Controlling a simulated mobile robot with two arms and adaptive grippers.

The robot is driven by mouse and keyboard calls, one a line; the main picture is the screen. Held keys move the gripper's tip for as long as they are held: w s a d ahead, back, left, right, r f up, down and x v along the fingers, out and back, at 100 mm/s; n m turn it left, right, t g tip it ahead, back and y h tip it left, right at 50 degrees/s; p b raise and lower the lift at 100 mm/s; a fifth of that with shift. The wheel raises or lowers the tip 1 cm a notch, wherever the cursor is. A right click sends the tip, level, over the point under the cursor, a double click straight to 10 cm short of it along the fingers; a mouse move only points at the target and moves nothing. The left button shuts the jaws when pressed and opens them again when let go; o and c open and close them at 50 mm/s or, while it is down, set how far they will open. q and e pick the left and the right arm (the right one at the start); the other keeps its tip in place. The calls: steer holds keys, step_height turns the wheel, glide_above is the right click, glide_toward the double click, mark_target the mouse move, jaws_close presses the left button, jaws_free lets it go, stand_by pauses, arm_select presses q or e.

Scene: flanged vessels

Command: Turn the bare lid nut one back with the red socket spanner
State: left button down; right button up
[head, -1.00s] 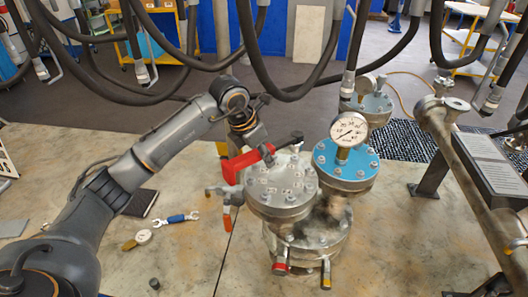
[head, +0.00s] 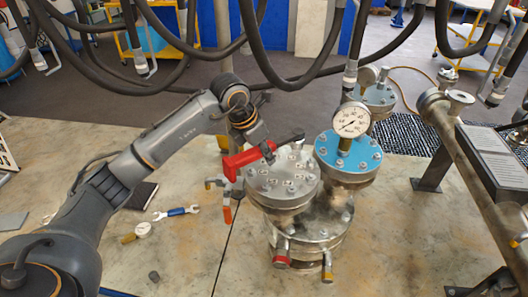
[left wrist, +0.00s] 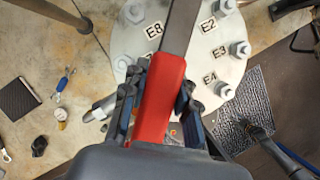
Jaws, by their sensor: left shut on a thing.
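The red socket spanner (head: 238,163) has a red handle and a dark shaft; its far end reaches over the back rim of the bare grey lid (head: 283,187). My left gripper (left wrist: 158,100) is shut on the red handle (left wrist: 162,98), with one finger on each side. In the head view, my left gripper (head: 262,146) is above the lid's back left. The left wrist view shows lid nuts (left wrist: 240,48) beside labels E2, E3, E4 and E8. The spanner's socket end runs out of that view, so I cannot tell whether it sits on a nut. My right gripper is out of view.
A blue lid (head: 330,160) with a pressure gauge (head: 351,119) stands close right of the bare lid. Orange and red handled valves (head: 226,193) stick out at the left. Black hoses (head: 262,50) hang above.

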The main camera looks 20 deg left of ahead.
arm_select(q)
steer(key=shift+w+f+b, duration=0.1)
steer(key=shift+f+b, duration=0.55)
steer(key=shift+f, duration=0.2)
steer(key=d+n+y, duration=0.1)
steer(key=d+n, duration=0.1)
steer(key=s+d+n+b, duration=0.1)
steer(key=d+n, duration=0.1)
steer(key=d+n+y, duration=0.1)
steer(key=d+n, duration=0.1)
steer(key=d, duration=0.1)
steer(key=shift+s+n+t+y+b, duration=0.2)
steer(key=shift+n+t+y+b, duration=0.1)
steer(key=shift+n+t, duration=0.1)
steer(key=shift+w+d+n+y, duration=0.1)
steer(key=shift+d+n+y, duration=0.2)
steer(key=shift+d+n, duration=0.35)
steer(key=shift+a, duration=0.15)
steer(key=shift+r+p, duration=1.1)
steer(key=shift+r, duration=1.45)
steer(key=shift+f, duration=0.1)
